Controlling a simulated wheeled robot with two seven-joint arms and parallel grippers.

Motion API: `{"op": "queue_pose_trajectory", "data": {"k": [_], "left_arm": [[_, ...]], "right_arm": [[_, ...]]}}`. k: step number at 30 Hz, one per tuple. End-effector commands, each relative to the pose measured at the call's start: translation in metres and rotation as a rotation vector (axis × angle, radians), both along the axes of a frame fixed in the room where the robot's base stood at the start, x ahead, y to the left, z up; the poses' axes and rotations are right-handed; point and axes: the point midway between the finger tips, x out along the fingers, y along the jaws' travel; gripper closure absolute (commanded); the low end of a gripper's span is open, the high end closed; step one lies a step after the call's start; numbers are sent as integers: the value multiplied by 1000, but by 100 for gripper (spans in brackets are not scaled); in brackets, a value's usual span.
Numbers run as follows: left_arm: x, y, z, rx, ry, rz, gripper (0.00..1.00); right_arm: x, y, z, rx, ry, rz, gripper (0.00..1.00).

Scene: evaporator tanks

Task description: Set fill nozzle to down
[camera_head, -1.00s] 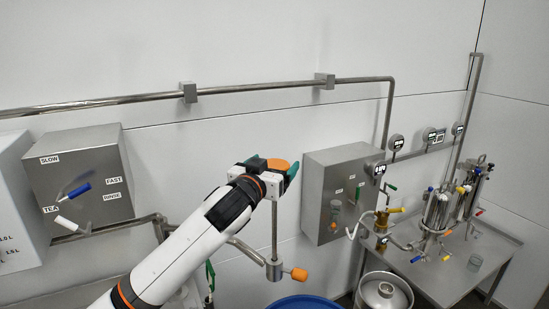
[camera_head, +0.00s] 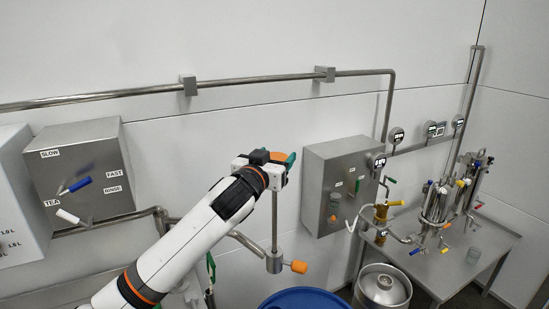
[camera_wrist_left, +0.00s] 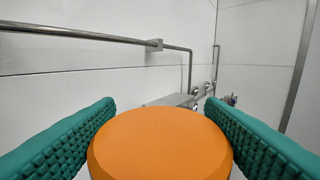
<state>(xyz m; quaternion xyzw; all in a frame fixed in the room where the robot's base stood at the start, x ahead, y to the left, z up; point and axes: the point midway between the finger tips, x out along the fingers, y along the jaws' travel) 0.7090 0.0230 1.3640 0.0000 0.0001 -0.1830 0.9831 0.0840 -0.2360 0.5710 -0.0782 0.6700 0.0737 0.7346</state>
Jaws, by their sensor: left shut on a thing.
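The fill nozzle is a thin upright steel rod (camera_head: 274,218). It runs down to a steel block (camera_head: 274,262) with an orange side handle (camera_head: 299,267). An orange round knob (camera_head: 278,156) tops the rod, partly hidden by my gripper in the head view. My left gripper (camera_head: 280,159) is at the rod's top, shut on this knob. In the left wrist view the knob (camera_wrist_left: 160,145) fills the lower middle between the green finger pads. My right gripper is not in view.
A blue drum (camera_head: 306,301) stands below the nozzle. A steel control box (camera_head: 330,185) is on the wall just right of my gripper. A wall pipe (camera_head: 250,83) runs above. A steel keg (camera_head: 383,290) and a table (camera_head: 480,255) with tanks stand at right.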

Motion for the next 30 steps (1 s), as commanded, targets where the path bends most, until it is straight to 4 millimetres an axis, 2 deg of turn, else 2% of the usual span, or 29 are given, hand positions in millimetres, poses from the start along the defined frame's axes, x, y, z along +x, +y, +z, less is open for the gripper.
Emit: {"op": "queue_pose_trajectory", "data": {"k": [5, 8, 21, 27, 30], "left_arm": [[0, 0, -26, -2, 3, 0, 77], [0, -1, -50, -2, 3, -1, 77], [0, -1, -187, -1, 7, 0, 77], [0, 0, -232, -1, 8, 1, 77], [0, 0, -246, 1, 5, 0, 77]], "right_arm": [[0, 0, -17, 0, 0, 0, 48], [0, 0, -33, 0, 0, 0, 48], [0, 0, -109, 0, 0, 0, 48], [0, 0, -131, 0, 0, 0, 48], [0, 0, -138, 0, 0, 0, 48]]}}
